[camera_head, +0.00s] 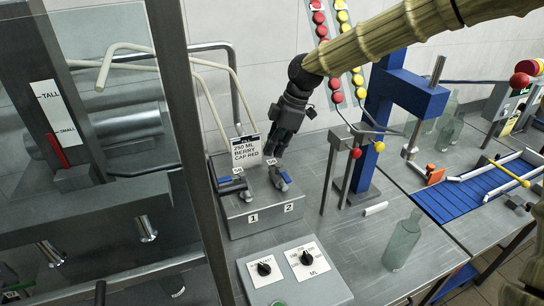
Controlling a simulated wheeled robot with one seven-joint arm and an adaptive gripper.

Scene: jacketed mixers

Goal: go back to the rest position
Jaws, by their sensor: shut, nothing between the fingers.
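My gripper (277,148) is dark and hangs at the end of my tan-sleeved arm, pointing down in the upper middle of the view. It is shut and holds nothing. I cannot tell whether the fingertips touch anything.
A sign (246,150) reads "250 ML BERRY CAP RED". Two dial knobs sit on a panel (295,277) in front. A glass bottle (402,240) stands at right. A blue frame (407,97) and blue conveyor (462,192) stand farther right. A glass pane (192,120) is at left.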

